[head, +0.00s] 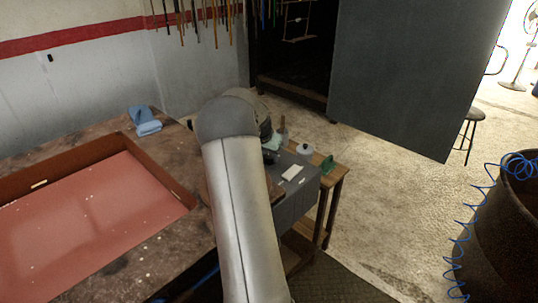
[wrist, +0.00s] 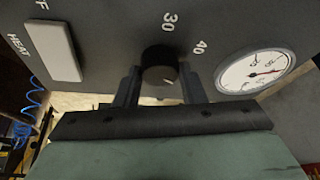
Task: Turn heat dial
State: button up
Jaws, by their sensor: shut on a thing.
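The heat dial (wrist: 159,70) is a dark round knob on a grey panel in the wrist view, with the numbers 30 and 40 printed near it. My gripper (wrist: 158,82) has one finger on each side of the dial and is shut on it. A light mark shows on the dial's lower right edge. In the head view my arm hides the gripper and the dial; the grey box (head: 292,208) shows beside the arm.
On the panel, a white rocker switch (wrist: 47,50) labelled HEAT is at left and a round white gauge (wrist: 254,72) with a red needle at right. A wooden table with a red tray (head: 85,235) stands left of my arm. A dark barrel (head: 510,230) is at right.

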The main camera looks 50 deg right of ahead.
jog(key=m+g, duration=0.1)
jog(key=m, duration=0.1)
jog(key=m+g+p, duration=0.1)
jog(key=m, duration=0.2)
jog(key=shift+w+m+p, duration=0.2)
jog(key=shift+m+p, duration=0.1)
jog(key=m+g+p, duration=0.1)
jog(key=m, duration=0.2)
jog(key=shift+y, duration=0.4)
jog(key=shift+w+m+g+y+p, duration=0.1)
jog(key=shift+m+g+y+p, duration=0.5)
jog(key=shift+m, duration=1.1)
jog(key=shift+f, duration=0.1)
jog(key=o, duration=1)
jog(key=shift+d, duration=0.1)
jog(key=v, duration=1.7)
jog(key=shift+a+p, duration=0.2)
jog(key=shift+p, duration=0.15)
